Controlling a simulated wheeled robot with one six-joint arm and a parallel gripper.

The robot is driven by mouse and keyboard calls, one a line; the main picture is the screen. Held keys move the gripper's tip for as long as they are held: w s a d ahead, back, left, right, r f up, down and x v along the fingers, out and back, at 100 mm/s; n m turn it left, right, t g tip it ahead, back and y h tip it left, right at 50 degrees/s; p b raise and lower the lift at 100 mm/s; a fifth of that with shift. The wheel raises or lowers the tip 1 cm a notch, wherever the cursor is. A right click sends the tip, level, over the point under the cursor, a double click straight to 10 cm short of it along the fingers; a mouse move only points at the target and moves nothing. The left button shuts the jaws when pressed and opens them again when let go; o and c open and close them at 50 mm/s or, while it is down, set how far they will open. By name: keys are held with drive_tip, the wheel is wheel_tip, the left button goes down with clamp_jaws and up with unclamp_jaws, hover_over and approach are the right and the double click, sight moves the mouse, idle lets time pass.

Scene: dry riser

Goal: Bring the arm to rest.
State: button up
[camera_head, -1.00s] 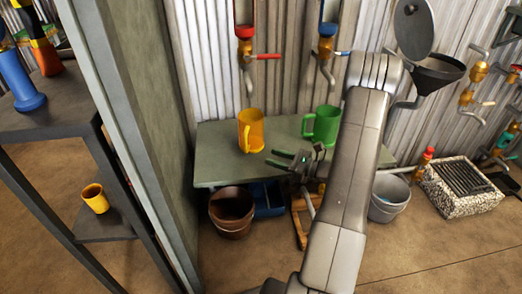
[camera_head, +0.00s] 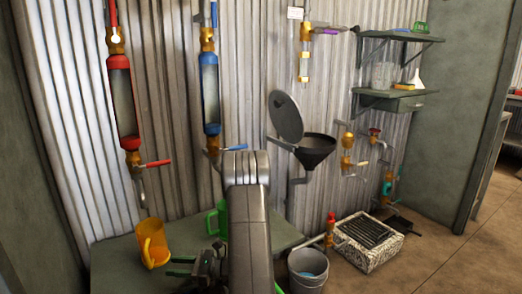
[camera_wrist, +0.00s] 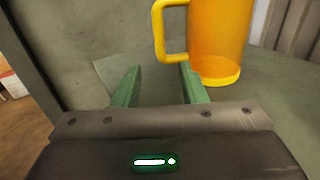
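My gripper (camera_head: 182,266) is low in the head view, left of my arm, above the green-grey table (camera_head: 118,258). In the wrist view my gripper (camera_wrist: 160,72) shows two green fingers apart with nothing between them. The orange mug (camera_head: 153,243) stands upright on the table, beyond the fingers. It also shows in the wrist view (camera_wrist: 218,42), its handle to the left; whether a finger touches it I cannot tell. A green mug (camera_head: 221,212) stands behind my arm, which partly hides it.
Pipes with a red-banded cylinder (camera_head: 122,95) and a blue-banded cylinder (camera_head: 209,90) run down the corrugated wall. A dark funnel (camera_head: 316,148) juts out right of my arm. A grey bucket (camera_head: 307,272) and a speckled grated block (camera_head: 368,240) stand on the floor. Open floor lies at the right.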

sight(151, 264)
drive_tip(key=a+b, duration=0.2)
drive_tip(key=a, duration=0.7)
drive_tip(key=shift+a, duration=0.1)
drive_tip(key=shift+r, duration=0.25)
